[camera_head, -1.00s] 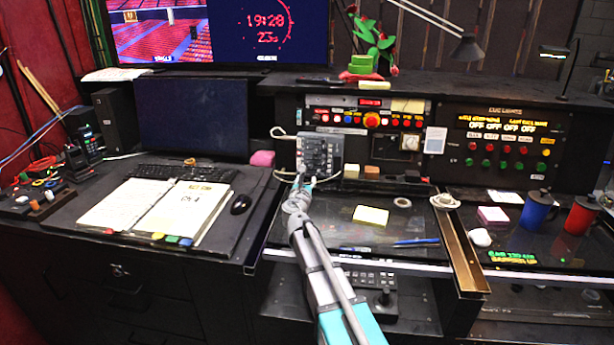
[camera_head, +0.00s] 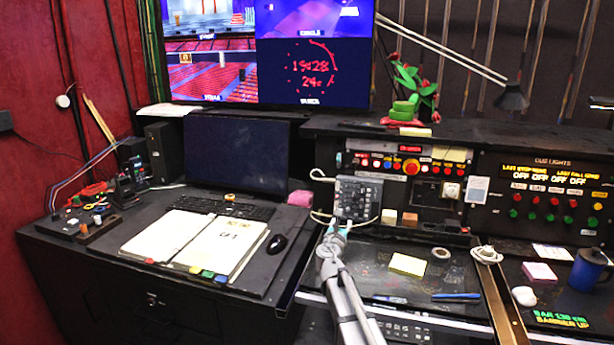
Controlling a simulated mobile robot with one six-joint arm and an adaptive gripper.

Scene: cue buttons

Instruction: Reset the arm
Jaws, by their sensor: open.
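My arm reaches up from the bottom of the head view toward the control desk. My gripper (camera_head: 334,226) is at its far end, just in front of a grey button box (camera_head: 357,198) with several small knobs or switches. The gripper is small in the picture, with light teal fingertips, and I see nothing held in it. I cannot tell whether the fingertips touch the lower edge of the box.
A cue lights panel (camera_head: 550,195) with red and green buttons stands at the right. Yellow notes (camera_head: 408,264), a tape roll (camera_head: 441,253) and a blue mug (camera_head: 588,270) lie nearby. An open binder (camera_head: 213,245), mouse (camera_head: 277,244) and monitor (camera_head: 236,152) are at the left.

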